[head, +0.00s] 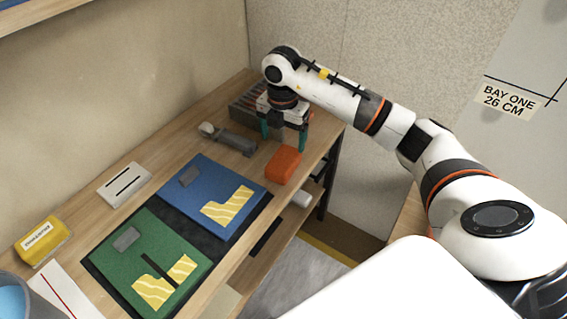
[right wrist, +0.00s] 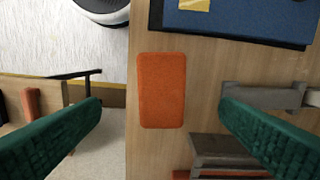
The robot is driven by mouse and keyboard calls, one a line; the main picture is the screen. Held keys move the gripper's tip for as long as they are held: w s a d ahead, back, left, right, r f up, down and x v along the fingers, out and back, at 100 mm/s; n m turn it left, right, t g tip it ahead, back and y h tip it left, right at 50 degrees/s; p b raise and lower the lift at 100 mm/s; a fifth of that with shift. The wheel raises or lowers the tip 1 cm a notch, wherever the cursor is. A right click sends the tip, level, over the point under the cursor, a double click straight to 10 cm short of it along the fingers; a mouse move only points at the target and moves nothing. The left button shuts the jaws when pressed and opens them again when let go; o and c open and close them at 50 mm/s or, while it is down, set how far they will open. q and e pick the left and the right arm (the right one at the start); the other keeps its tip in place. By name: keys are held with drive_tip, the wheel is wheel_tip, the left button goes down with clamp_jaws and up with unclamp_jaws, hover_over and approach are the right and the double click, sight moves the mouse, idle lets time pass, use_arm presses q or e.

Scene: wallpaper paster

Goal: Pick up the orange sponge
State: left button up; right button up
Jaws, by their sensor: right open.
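The orange sponge (head: 284,165) lies flat on the wooden table near its right edge. In the right wrist view the sponge (right wrist: 161,90) is a rounded orange block, seen from above between my fingers and beyond their tips. My right gripper (head: 285,146) is open, with green fingers pointing down, above and just behind the sponge in the head view. Its two green fingers also show in the right wrist view (right wrist: 160,108), wide apart, with nothing between them touching. My left gripper is not in view.
A grey tool (head: 232,140) lies left of the sponge. A blue board (head: 208,190) and a green board (head: 150,255) lie on a dark mat in front. A yellow block (head: 42,240) is at the far left. A grey slotted rack (head: 245,100) stands behind my right gripper.

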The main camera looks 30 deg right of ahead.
sight(283, 160)
wheel_tip(283, 160, down, 10)
drive_tip(key=shift+w+f+p, duration=0.1)
drive_tip(key=shift+p, duration=0.45)
drive_tip(key=c, duration=1.1)
